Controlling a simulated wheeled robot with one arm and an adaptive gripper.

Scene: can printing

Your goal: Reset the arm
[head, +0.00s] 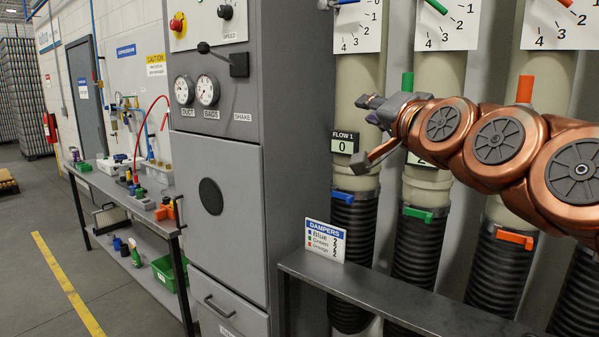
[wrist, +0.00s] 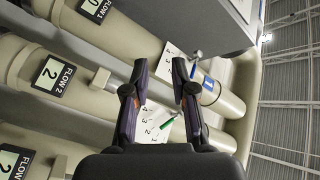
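My arm reaches in from the right edge of the head view, copper-coloured, in front of the beige pipes. My gripper (head: 367,135) is at its left end, near the left pipe and beside the FLOW 1 display (head: 345,142). In the wrist view my gripper (wrist: 160,75) has its two dark fingers apart, with nothing held between them. Beyond the fingers are a white dial plate with a green lever (wrist: 168,124) and a blue-marked lever (wrist: 207,82).
A grey rail (head: 400,300) with a DAMPERS sign (head: 325,240) runs below. A grey control cabinet (head: 225,190) and a cluttered workbench (head: 120,185) stand left. Floor is open at far left.

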